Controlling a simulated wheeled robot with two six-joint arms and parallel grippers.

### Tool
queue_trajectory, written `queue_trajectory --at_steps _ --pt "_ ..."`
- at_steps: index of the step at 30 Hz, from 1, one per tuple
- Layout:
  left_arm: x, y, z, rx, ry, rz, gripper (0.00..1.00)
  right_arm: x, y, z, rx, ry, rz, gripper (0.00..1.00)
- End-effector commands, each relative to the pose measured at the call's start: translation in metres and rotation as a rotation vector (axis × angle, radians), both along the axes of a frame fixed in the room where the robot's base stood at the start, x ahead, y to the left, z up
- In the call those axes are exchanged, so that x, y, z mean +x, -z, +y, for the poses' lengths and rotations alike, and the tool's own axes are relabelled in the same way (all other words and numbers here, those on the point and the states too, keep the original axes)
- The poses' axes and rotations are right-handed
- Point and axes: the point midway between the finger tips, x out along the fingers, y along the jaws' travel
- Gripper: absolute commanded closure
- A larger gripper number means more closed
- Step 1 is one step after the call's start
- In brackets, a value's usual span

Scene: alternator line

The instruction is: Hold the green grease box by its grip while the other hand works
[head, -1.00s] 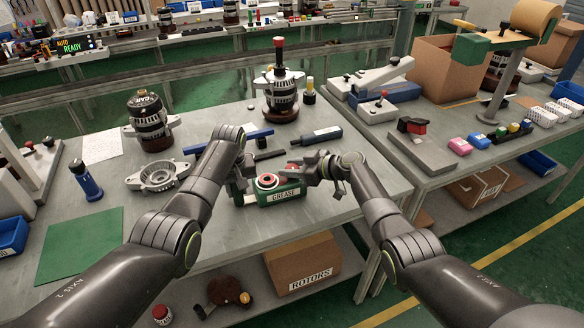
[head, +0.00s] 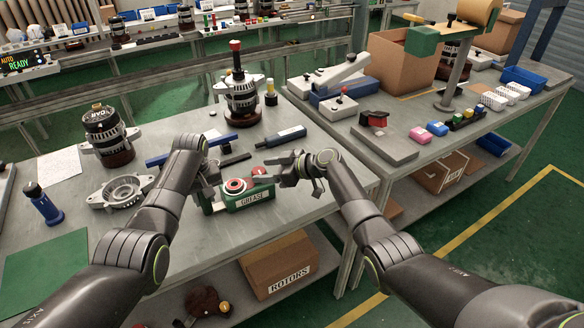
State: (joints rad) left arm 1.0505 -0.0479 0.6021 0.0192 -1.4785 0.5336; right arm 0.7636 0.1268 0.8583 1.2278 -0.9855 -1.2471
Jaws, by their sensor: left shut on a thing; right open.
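The green grease box (head: 249,200) with its white "GREASE" label sits on the grey workbench near its front edge. A round red-rimmed opening (head: 236,185) shows on its top, and a small red part (head: 259,171) shows behind it. My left gripper (head: 209,191) is shut at the box's left end, where the grip is; the fingers largely hide the grip. My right gripper (head: 287,172) is open just right of the box, with its fingers towards the box. I cannot tell whether it touches the red part.
An alternator (head: 240,97) and another alternator (head: 106,135) stand behind on the bench. The green mat (head: 45,268) is bare. A rotors carton (head: 279,266) sits below.

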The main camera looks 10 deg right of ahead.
Motion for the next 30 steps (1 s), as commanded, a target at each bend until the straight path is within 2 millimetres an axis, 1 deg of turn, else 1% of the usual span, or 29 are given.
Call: queue_trajectory --at_steps 1,9,16,21,30 --pt "0.000 0.000 0.000 -0.001 0.000 -0.001 0.93 -0.003 -0.002 -0.007 -0.002 0.002 -0.003 0.41" --pt "0.000 0.000 0.000 -0.001 0.000 -0.001 0.93 -0.024 -0.018 -0.040 -0.002 0.002 -0.002 0.41" --pt "0.000 0.000 0.000 -0.001 0.000 -0.001 0.93 -0.039 -0.029 -0.063 -0.001 0.001 0.000 0.41" --pt "0.000 0.000 0.000 -0.001 0.000 -0.001 0.93 -0.044 -0.033 -0.069 0.000 0.000 0.001 0.41" --pt "0.000 0.000 0.000 -0.001 0.000 -0.001 0.93 -0.044 -0.034 -0.070 0.000 -0.001 0.002 0.41"
